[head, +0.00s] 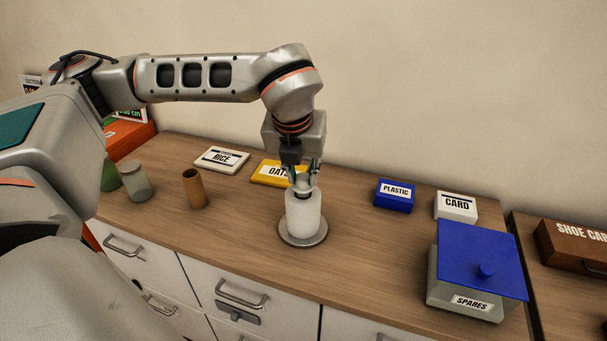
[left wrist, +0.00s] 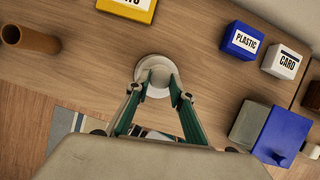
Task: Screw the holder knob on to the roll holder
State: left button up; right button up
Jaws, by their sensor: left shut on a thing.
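The roll holder stands on the wooden counter as a round metal base (head: 303,241) with a white roll (head: 303,218) upright on it. My left gripper (head: 304,183) points straight down over the top of the roll. It is shut on a small pale piece at the roll's top, which appears to be the holder knob (head: 305,187). In the left wrist view the fingertips (left wrist: 155,86) sit on either side of the round top. The fingers hide most of the knob, and I cannot tell how it sits on the post. My right gripper is not in view.
A yellow box (head: 271,173) and a RICE box (head: 221,159) lie behind left. A cardboard tube (head: 195,189) and jars (head: 136,182) stand left. PLASTIC (head: 394,196) and CARD (head: 455,207) boxes are right. A SPARES box (head: 461,291) with a blue lid (head: 480,258) stands front right.

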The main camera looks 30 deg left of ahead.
pick_arm(q)
jog(key=shift+s+a+f+m+h, duration=0.15)
jog(key=shift+f+m+h, duration=0.1)
jog(key=shift+m, duration=0.35)
jog(key=shift+s+a+f+m+h, duration=0.15)
jog(key=shift+f+m+h, duration=0.1)
jog(key=shift+m, duration=0.35)
jog(key=o, duration=0.8)
jog(key=shift+d+r+m, duration=0.1)
jog(key=shift+m, duration=0.2)
jog(key=o, duration=0.3)
jog(key=shift+w+r, duration=0.1)
jog(key=shift+w, duration=0.05)
jog(key=shift+r, duration=0.1)
jog(key=shift+r, duration=0.35)
jog(key=v, duration=1.1)
jog(key=shift+s+r, duration=0.1)
jog(key=shift+s, duration=0.2)
